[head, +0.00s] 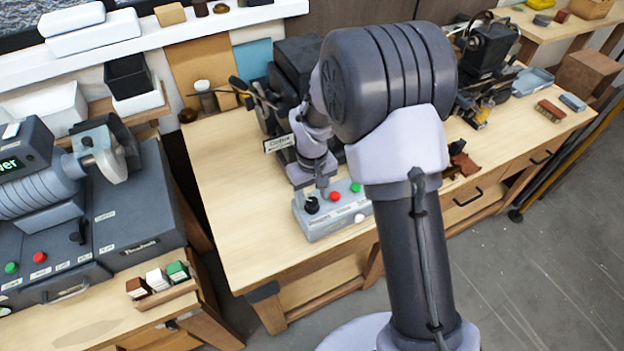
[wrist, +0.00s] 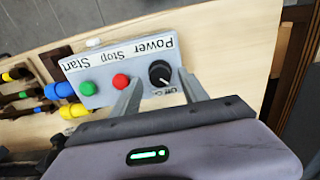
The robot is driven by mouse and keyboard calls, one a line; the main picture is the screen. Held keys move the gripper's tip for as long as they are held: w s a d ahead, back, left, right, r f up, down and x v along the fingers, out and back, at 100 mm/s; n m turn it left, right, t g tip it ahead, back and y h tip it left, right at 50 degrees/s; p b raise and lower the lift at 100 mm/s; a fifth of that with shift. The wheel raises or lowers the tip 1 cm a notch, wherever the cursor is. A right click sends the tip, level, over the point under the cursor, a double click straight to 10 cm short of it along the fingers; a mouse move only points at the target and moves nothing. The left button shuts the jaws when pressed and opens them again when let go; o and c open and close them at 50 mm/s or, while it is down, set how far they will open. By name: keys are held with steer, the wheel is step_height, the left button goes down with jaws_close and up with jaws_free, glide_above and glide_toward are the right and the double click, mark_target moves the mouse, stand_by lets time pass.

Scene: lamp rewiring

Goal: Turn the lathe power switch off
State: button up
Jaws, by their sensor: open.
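A grey control box (head: 330,212) stands at the front of the middle bench. In the wrist view the box (wrist: 98,98) appears upside down, with the labels Power, Stop and Start. Its round black power switch knob (wrist: 160,72) has a white pointer mark, and small Off/On lettering sits beside it. The knob (head: 311,205) also shows in the head view. My gripper (wrist: 158,80) is open and empty, with its fingertips apart near the knob, one on each side of it in the picture. Contact cannot be told. In the head view my gripper (head: 320,191) is just above the box.
A red button (wrist: 121,81) and a green button (wrist: 87,88) sit beside the knob on the box. Blue and yellow handled tools (wrist: 60,91) lie past its end. A dark machine (head: 290,75) stands behind the box. Bare bench top (head: 235,190) lies left of it.

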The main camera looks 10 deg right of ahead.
mark_target(312, 201)
step_height(312, 201, up, 16)
steer(key=p, duration=0.3)
steer(key=shift+r+p, duration=0.15)
steer(key=shift+p, duration=0.15)
steer(key=s+d+m+t+y+b, duration=0.2)
steer(key=s+m+t+b, duration=0.3)
steer(key=s+b, duration=0.9)
steer(key=s+m, duration=0.3)
steer(key=s, duration=0.6)
steer(key=shift+d+f+t, duration=0.35)
steer(key=shift+d+t, duration=0.05)
